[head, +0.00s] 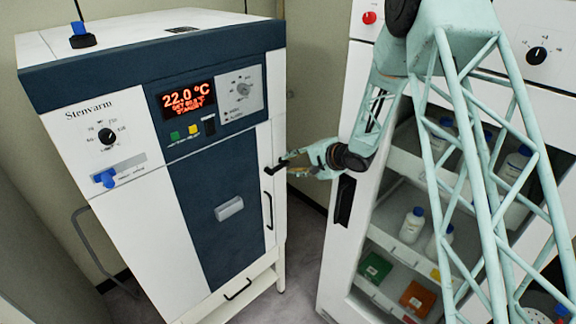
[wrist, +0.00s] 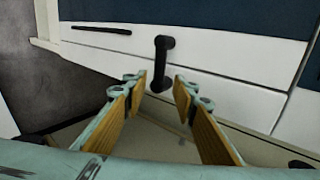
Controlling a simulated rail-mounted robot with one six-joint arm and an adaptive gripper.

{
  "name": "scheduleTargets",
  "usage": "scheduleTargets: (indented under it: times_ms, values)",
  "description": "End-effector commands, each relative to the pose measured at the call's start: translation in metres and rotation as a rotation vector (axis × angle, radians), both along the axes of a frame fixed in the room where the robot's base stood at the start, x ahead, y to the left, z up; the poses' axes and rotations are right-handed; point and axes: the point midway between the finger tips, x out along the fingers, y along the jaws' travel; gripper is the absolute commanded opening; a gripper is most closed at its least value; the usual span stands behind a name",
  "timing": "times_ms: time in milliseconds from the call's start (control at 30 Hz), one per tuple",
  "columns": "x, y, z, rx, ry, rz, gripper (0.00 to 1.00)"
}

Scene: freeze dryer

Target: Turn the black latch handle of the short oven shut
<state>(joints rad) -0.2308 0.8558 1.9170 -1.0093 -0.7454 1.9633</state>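The short oven (head: 130,165) is white with a dark blue front and stands at the left in the head view. Its black latch handle (head: 276,167) sticks out at the right edge of its front, a little above mid-height. In the wrist view the latch handle (wrist: 162,62) is a short black lever on the white panel, with its free end toward me. My gripper (head: 291,166) is beside the handle at its right. In the wrist view my gripper (wrist: 159,82) is open, with the lever's free end appearing between its fingertips. I cannot tell whether they touch.
A black vertical pull bar (head: 268,210) is below the latch; it also shows in the wrist view (wrist: 101,30). A white cabinet (head: 340,235) with shelves of bottles stands at the right behind my arm. A narrow floor gap (head: 303,235) separates the two.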

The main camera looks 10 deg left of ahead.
Motion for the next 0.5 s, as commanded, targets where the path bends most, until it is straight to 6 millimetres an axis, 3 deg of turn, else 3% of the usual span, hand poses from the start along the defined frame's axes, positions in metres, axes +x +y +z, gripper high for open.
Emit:
scheduleTargets:
  times_ms: [500]
  values:
    - [-0.027,-0.046,0.036,0.000,-0.001,-0.004,0.26]
